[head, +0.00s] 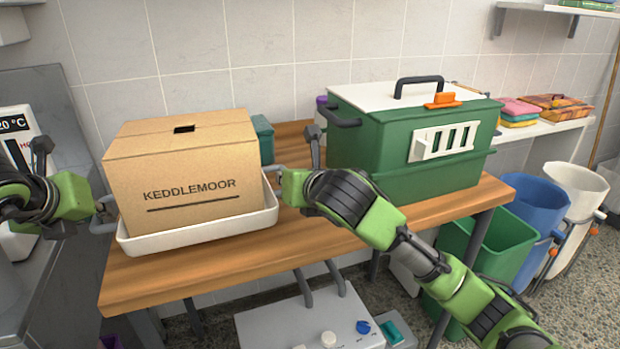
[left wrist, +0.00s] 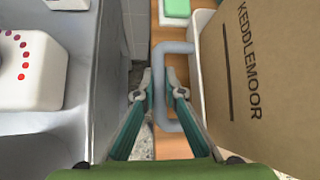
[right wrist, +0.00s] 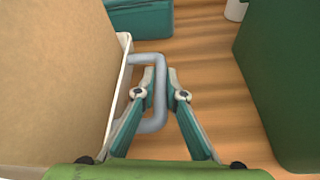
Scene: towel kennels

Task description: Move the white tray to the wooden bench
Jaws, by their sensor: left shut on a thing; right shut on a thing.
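The white tray (head: 200,238) is at the left end of the wooden bench (head: 300,247), over its top; whether it touches the wood is hard to tell. A cardboard box (head: 185,165) marked KEDDLEMOOR sits upright in it. My left gripper (head: 104,208) is shut on the tray's left grey handle, clear in the left wrist view (left wrist: 175,47). My right gripper (head: 280,178) is shut on the right grey handle, which shows in the right wrist view (right wrist: 148,59). The tray looks about level.
A green crate (head: 400,185) with a white lid stands on the bench to the right. A small teal box (head: 262,138) and a purple-capped bottle (head: 321,101) are behind. A grey counter (head: 40,90) lies left. Bins (head: 490,250) stand at the right.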

